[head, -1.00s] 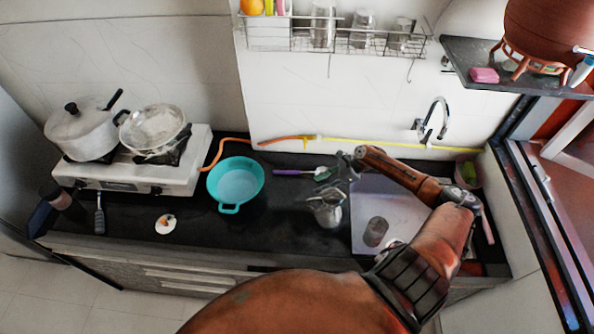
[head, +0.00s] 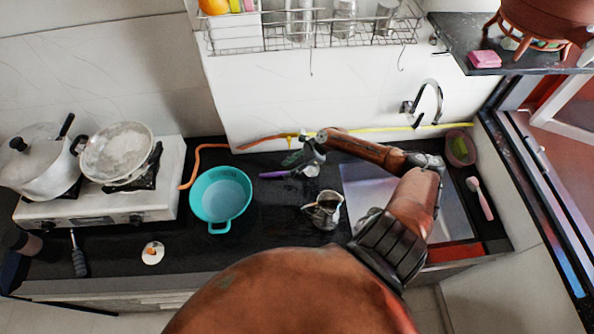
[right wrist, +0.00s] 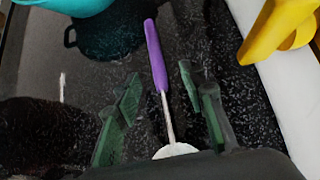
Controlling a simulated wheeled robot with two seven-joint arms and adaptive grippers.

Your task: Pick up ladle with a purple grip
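The ladle has a purple grip (head: 275,174) and lies on the black counter, right of the turquoise pan. Its bowl end is partly hidden by my right gripper (head: 298,158) in the head view. In the right wrist view the purple grip (right wrist: 155,55) points up and away, and the metal shaft runs down between the two green fingers of my right gripper (right wrist: 160,86). The fingers are open, with a gap on both sides of the shaft. The bowl is mostly cut off by the gripper body. My left gripper is not in view.
The turquoise pan (head: 221,194) stands left of the ladle. A metal pitcher (head: 325,210) stands in front of it, to the right. A yellow hose (head: 390,129) runs along the wall, with a yellow fitting (right wrist: 275,28) near. A sink (head: 362,185) lies under my arm.

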